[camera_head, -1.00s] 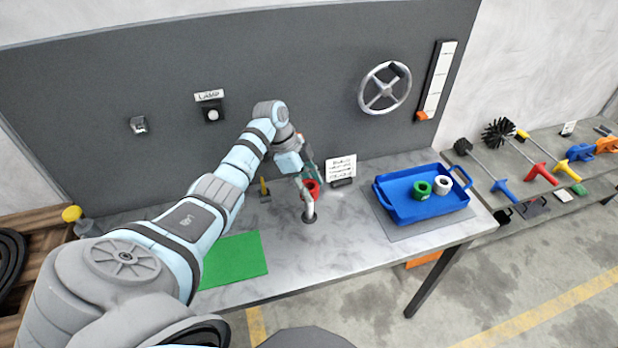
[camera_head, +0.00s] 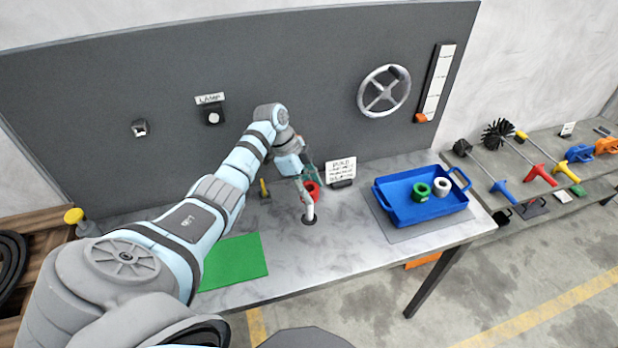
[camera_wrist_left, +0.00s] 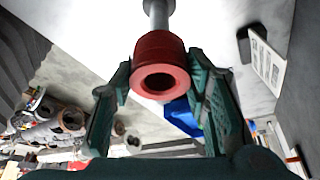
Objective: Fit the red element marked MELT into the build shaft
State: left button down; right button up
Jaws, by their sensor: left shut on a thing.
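My left gripper (camera_head: 308,187) is shut on a red ring-shaped element (camera_wrist_left: 160,68), which also shows in the head view (camera_head: 312,190). In the left wrist view its green fingers stand on either side of the element, and its round hole faces the camera. The pale grey shaft (camera_wrist_left: 157,12) shows just beyond the element and in line with it. In the head view the shaft (camera_head: 308,209) stands upright on the worktop from a dark base. I cannot tell whether the element is around the shaft's end or apart from it. No MELT marking is legible. My right gripper is not in view.
A white card (camera_head: 341,170) stands right of the shaft. A blue tray (camera_head: 408,212) holds a green ring (camera_head: 421,191) and a white ring (camera_head: 442,186). A green mat (camera_head: 238,262) lies at the left front. A grey panel (camera_head: 290,60) rises behind. The worktop's front middle is clear.

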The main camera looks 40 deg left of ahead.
aim_at(309, 210)
pick_arm(q)
jog(key=shift+f+b, duration=3.5)
jog(key=shift+f, duration=1.15)
jog(key=c, duration=0.8)
grip_release()
jog(key=shift+c, duration=0.2)
jog(key=v, duration=1.2)
jog(key=shift+d, duration=0.1)
